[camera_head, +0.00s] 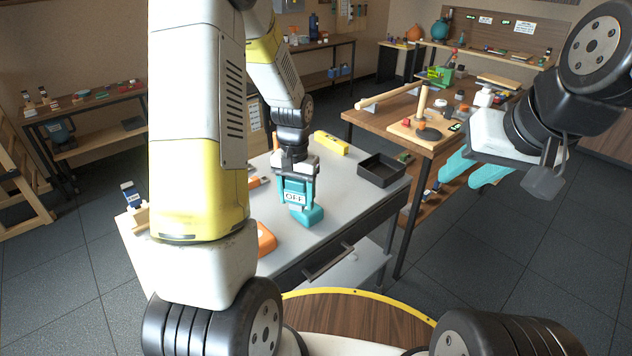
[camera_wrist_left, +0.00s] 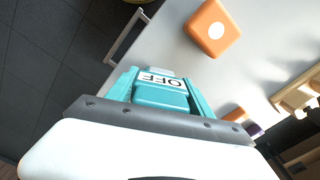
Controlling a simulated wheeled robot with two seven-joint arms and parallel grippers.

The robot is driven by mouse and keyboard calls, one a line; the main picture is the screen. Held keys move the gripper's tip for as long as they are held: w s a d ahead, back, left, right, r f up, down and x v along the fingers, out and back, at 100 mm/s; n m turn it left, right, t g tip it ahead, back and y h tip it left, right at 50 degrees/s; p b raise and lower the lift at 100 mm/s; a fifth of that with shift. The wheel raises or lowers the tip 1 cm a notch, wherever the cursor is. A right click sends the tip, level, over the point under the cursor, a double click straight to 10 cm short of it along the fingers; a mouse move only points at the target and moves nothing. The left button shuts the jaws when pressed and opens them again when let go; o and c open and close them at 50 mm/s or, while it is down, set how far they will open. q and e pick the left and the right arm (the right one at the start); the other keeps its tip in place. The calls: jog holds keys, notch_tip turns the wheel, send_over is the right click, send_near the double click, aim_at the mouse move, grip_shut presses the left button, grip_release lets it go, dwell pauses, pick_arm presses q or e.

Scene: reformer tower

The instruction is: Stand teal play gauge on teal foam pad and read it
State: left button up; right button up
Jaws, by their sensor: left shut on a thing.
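My left gripper (camera_head: 297,192) has teal fingers and is shut on the teal play gauge (camera_head: 294,198), whose white face reads "OFF". The gauge looks roughly upright. It also shows between the fingers in the left wrist view (camera_wrist_left: 160,92). A teal block, seemingly the teal foam pad (camera_head: 311,217), lies on the grey table right under the gauge. Whether the gauge touches it I cannot tell. In the left wrist view the pad is hidden behind gauge and fingers. My right gripper (camera_head: 477,170) has its teal fingers apart and empty, off to the right.
The grey table (camera_head: 345,205) also holds an orange block (camera_head: 265,239), seen with a white dot in the left wrist view (camera_wrist_left: 213,30), a yellow level (camera_head: 331,142) and a black tray (camera_head: 382,170). My left arm hides the table's left part. A wooden bench (camera_head: 371,121) stands behind.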

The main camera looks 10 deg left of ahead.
pick_arm(q)
jog(key=w, duration=0.3)
jog(key=w+d, duration=0.1)
jog(key=w, duration=0.1)
jog(key=shift+w+f, duration=0.45)
jog(key=shift+f, duration=1.6)
jog(key=shift+f, duration=0.1)
jog(key=o, duration=1.6)
